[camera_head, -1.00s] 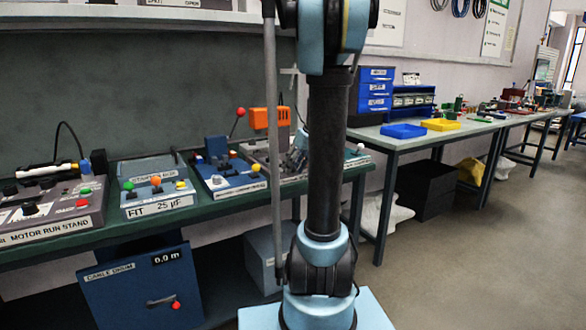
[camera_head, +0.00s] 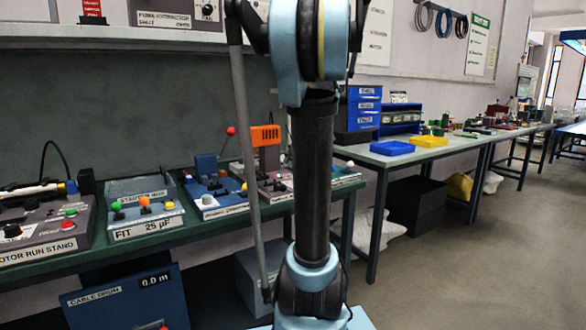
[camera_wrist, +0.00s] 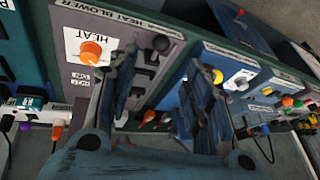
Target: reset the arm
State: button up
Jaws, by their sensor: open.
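My gripper (camera_wrist: 164,80) shows in the wrist view with its two dark fingers spread apart and nothing between them. I cannot tell whether the fingers touch anything. In the head view my arm stands upright in the middle, and the gripper itself is not visible there.
The green bench (camera_head: 150,245) carries a motor run stand (camera_head: 45,228), a starter box (camera_head: 145,208), a blue unit (camera_head: 218,192) and an orange device (camera_head: 265,135). A cable drum box (camera_head: 125,300) stands below. Floor at right is clear.

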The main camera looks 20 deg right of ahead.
jog(key=shift+r, duration=0.1)
jog(key=s+a+f+m+h, duration=0.2)
jog(key=s+a+f, duration=0.2)
jog(key=s+f, duration=0.7)
jog(key=s+a+f+m+h, duration=0.2)
jog(key=s+a+f, duration=0.3)
jog(key=s+f, duration=0.6)
jog(key=s+m, duration=0.1)
jog(key=s, duration=0.5)
jog(key=shift+g, duration=0.4)
jog(key=shift+a+f, duration=0.1)
jog(key=shift+w+f, duration=0.2)
jog(key=shift+w, duration=0.3)
